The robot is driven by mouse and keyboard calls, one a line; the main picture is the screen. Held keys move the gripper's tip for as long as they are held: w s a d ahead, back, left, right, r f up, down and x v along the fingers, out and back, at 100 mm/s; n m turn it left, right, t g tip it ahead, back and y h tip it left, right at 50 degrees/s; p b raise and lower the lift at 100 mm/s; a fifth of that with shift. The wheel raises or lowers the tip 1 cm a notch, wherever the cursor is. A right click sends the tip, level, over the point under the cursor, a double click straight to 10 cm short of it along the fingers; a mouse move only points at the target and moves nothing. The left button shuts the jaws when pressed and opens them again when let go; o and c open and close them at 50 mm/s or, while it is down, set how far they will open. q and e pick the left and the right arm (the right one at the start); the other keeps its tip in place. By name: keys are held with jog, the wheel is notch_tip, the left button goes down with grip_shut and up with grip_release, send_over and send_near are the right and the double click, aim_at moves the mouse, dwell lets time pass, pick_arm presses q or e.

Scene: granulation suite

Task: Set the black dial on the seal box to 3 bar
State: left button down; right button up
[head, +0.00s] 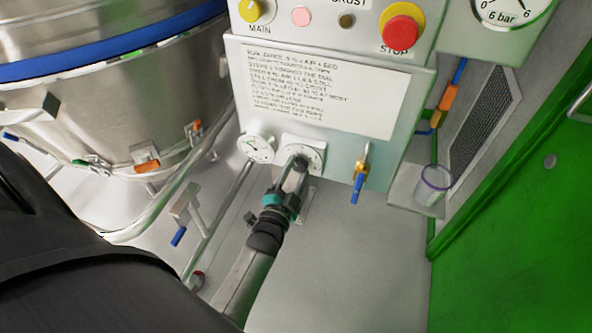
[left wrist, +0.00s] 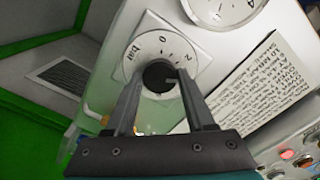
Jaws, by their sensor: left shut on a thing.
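The black dial (left wrist: 158,77) sits at the middle of a round white scale plate marked "bar" with digits, in the left wrist view. In the head view the white scale plate (head: 314,158) is on the lower front of the seal box (head: 342,150), and my gripper hides most of the dial. My left gripper (head: 299,166) reaches up to the plate, its fingers on either side of the dial and shut on it. The gripper also shows in the left wrist view (left wrist: 158,88). The dial's exact setting is too small to read. My right gripper is not in view.
A white gauge (head: 257,146) sits just left of the dial. A brass valve with a blue lever (head: 357,188) is to the right. A printed notice (head: 318,90), red STOP button (head: 403,30) and yellow MAIN switch (head: 254,10) are above. A steel vessel (head: 120,95) stands left.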

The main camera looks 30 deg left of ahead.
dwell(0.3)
pick_arm(q)
jog(key=shift+c, duration=1.3)
grip_release()
jog(key=shift+s, duration=0.1)
